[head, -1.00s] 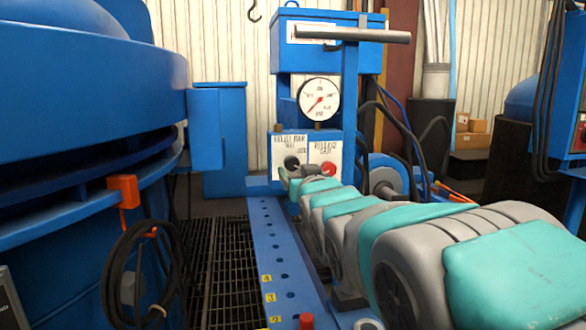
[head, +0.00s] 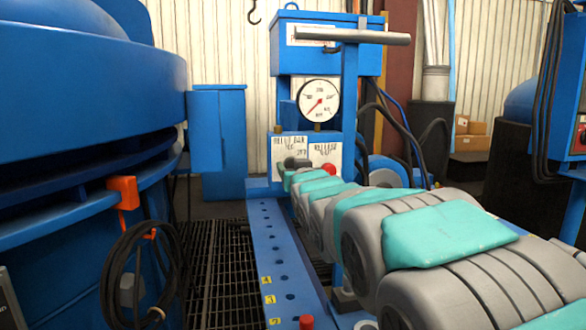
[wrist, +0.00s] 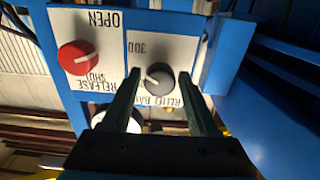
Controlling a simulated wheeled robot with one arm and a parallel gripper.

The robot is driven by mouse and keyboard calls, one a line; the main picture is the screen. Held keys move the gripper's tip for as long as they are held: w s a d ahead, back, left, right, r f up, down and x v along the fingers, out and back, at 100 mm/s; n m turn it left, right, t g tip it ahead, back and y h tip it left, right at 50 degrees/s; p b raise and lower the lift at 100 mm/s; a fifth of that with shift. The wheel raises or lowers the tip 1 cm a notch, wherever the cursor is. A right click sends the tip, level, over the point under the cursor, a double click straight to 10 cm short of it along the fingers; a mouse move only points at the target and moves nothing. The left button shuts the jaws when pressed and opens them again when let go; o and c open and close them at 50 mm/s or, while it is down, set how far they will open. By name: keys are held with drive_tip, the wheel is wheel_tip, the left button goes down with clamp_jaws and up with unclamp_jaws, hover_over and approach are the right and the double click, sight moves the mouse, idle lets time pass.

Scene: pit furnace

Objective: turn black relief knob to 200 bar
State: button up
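The black relief knob (wrist: 159,77) is on a white label plate reading "RELIEF BAR", which appears upside down in the wrist view. A white mark shows on its left side there, and a number like 300 is above left. My gripper (wrist: 160,76) is open, its two dark green fingers on either side of the knob with a small gap visible at each side. Whether the tips reach around it or stop just in front is unclear. In the head view the knob (head: 291,162) is partly hidden by my gripper. The pressure gauge (head: 319,99) needle points lower left.
A red release knob (wrist: 77,57) is beside it on a plate marked OPEN and SHUT. A grey bar handle (head: 350,36) is above the panel. A blue perforated rail (head: 270,240) runs below, and a large blue furnace body (head: 90,80) is at left.

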clamp_jaws()
drive_tip(key=shift+n, duration=0.3)
drive_tip(key=n+p, duration=0.3)
drive_tip(key=n, duration=0.8)
drive_tip(key=shift+d, duration=0.1)
idle(0.3)
idle(0.4)
drive_tip(key=shift+o, duration=1.6)
unclamp_jaws()
